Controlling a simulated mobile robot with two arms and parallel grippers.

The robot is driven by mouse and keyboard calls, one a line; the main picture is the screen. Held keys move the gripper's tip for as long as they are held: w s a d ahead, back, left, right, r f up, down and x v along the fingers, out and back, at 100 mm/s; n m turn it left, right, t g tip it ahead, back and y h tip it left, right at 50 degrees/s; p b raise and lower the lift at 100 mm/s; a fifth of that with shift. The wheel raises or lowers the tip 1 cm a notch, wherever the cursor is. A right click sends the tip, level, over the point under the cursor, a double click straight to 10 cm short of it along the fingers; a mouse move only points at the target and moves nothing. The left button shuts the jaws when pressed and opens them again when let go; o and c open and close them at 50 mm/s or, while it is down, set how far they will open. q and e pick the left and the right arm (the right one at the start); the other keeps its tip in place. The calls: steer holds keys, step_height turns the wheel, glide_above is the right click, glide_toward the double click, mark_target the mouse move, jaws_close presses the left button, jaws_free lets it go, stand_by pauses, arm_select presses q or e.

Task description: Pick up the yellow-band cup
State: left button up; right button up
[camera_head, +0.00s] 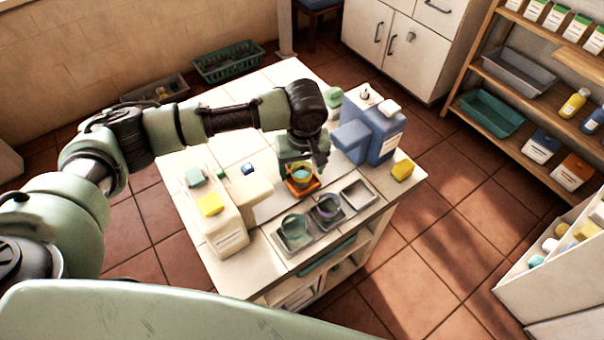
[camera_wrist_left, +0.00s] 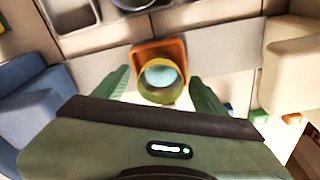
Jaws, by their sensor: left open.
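The yellow-band cup (camera_head: 301,175) stands in an orange tray (camera_head: 303,190) on the tiled counter. In the left wrist view, the cup (camera_wrist_left: 160,82) shows a yellow band and a pale blue-green inside; the orange tray (camera_wrist_left: 147,52) lies around its base. My left gripper (camera_head: 301,166) is directly over the cup, pointing down. In the wrist view, the open green fingers (camera_wrist_left: 159,74) are on either side of the cup, with gaps visible between them and it. Whether the fingertips are down at the cup's height is hard to tell. My right gripper is not in view.
A teal-green cup (camera_head: 293,225) and a purple-banded cup (camera_head: 328,205) stand in grey trays in front. An empty grey tray (camera_head: 359,194) is to their right. A blue dispenser block (camera_head: 372,128) stands right of my gripper, and a white block (camera_head: 220,218) stands left.

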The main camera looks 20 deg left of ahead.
arm_select(q)
steer(key=shift+s, duration=0.1)
steer(key=shift+c, duration=0.3)
steer(key=c, duration=1.4)
steer(key=shift+o, duration=0.2)
